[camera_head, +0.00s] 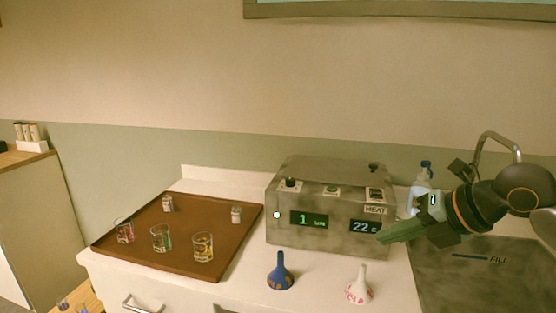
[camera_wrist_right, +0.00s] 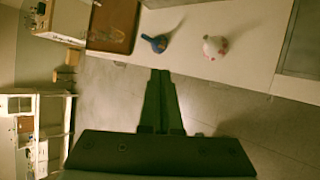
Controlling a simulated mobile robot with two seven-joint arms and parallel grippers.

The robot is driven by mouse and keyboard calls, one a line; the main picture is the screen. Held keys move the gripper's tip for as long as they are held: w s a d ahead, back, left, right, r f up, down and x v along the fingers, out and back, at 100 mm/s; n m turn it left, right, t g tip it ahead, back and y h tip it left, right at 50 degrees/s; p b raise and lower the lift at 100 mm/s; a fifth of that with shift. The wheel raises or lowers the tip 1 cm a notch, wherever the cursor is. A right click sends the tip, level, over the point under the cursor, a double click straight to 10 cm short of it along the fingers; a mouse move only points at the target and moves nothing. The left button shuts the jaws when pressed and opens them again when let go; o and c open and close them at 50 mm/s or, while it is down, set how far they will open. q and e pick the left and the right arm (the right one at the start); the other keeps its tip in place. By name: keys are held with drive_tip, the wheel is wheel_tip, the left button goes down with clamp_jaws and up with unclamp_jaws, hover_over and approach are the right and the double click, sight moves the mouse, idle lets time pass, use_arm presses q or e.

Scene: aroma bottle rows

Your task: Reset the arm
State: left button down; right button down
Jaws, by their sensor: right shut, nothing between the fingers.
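My right gripper (camera_head: 384,238) comes in from the right in the head view, in front of the right side of the grey machine. Its green fingers are together with nothing between them. In the right wrist view the closed fingers (camera_wrist_right: 161,76) point toward the counter, with floor behind them. My left gripper is not in view.
A machine (camera_head: 340,238) with lit displays stands on the counter. A blue funnel (camera_head: 280,275) and a white funnel (camera_head: 358,288) stand in front. A brown tray (camera_head: 190,258) holds several glasses and small bottles. A sink (camera_head: 470,285) with a faucet (camera_head: 500,137) is at right.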

drive_tip(key=s+a+f+m+y+p, duration=0.1)
drive_tip(key=s+a+f+m+y, duration=0.15)
drive_tip(key=a+y, duration=0.45)
drive_tip(key=s+a+f+m+y+p, duration=0.1)
drive_tip(key=s+a+m+y, duration=0.15)
drive_tip(key=a+y, duration=0.5)
drive_tip(key=d+f+m+t+h+p, duration=0.1)
drive_tip(key=d+f+m+t+h, duration=0.35)
drive_tip(key=f+m+h, duration=0.35)
drive_tip(key=d+f+m+t+h, duration=0.3)
drive_tip(key=f+m+t+h, duration=0.2)
drive_tip(key=f+m, duration=0.45)
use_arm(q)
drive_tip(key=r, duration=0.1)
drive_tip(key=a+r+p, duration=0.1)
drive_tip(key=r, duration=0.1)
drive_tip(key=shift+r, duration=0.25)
use_arm(e)
drive_tip(key=s+d+f+m+g+h, duration=0.2)
drive_tip(key=s+f+m+g, duration=0.1)
drive_tip(key=s+f, duration=0.6)
drive_tip(key=s+d+f+m+g+h, duration=0.2)
drive_tip(key=s+f+m+g+h, duration=0.1)
drive_tip(key=s+f, duration=0.6)
drive_tip(key=shift+f+m+g+h, duration=0.35)
drive_tip(key=shift+f+m+g, duration=0.5)
drive_tip(key=shift+m, duration=0.3)
drive_tip(key=c, duration=1.6)
unclamp_jaws()
drive_tip(key=shift+w, duration=0.1)
